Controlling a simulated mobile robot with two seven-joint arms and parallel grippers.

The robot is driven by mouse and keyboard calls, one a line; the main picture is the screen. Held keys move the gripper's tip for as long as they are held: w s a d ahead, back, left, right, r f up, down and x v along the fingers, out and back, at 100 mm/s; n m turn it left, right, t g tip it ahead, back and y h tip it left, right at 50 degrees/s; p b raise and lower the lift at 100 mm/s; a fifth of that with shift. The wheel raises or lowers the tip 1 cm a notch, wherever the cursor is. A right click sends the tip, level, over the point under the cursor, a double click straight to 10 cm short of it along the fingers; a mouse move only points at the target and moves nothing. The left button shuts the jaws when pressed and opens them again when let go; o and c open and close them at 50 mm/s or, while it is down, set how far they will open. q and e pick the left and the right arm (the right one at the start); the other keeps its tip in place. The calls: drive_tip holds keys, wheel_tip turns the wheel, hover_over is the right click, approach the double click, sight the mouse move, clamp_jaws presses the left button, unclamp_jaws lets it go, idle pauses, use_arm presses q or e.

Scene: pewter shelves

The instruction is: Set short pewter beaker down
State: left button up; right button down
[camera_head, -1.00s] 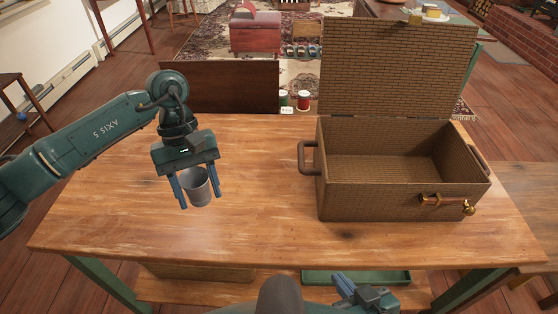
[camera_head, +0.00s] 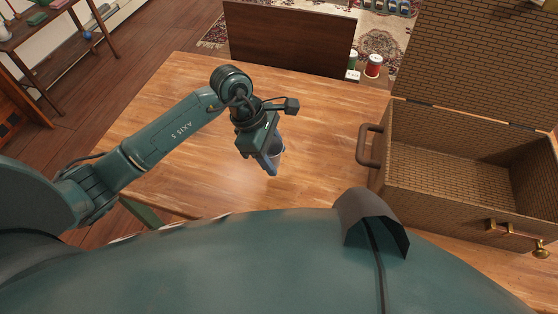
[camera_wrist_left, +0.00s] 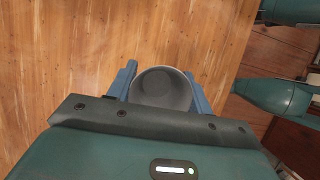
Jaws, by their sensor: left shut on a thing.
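The short pewter beaker (camera_head: 277,153) is a small grey cup, partly hidden behind my left gripper in the head view. My left gripper (camera_head: 270,163) is shut on it, over the wooden table (camera_head: 310,109). In the left wrist view the beaker (camera_wrist_left: 161,88) sits between the two blue fingers of the gripper (camera_wrist_left: 162,92), its round mouth facing the camera. I cannot tell whether its base touches the table. My right gripper is not in view.
An open brown woven case (camera_head: 445,205) with its lid raised stands on the right of the table. Its handle (camera_head: 369,146) sticks out toward the beaker. A dark panel (camera_head: 290,38) rises behind the table. Bare tabletop surrounds the left gripper.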

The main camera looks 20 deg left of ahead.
use_arm(q)
drive_tip(key=shift+f, duration=2.6)
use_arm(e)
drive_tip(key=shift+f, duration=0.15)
use_arm(q)
drive_tip(key=o, duration=1)
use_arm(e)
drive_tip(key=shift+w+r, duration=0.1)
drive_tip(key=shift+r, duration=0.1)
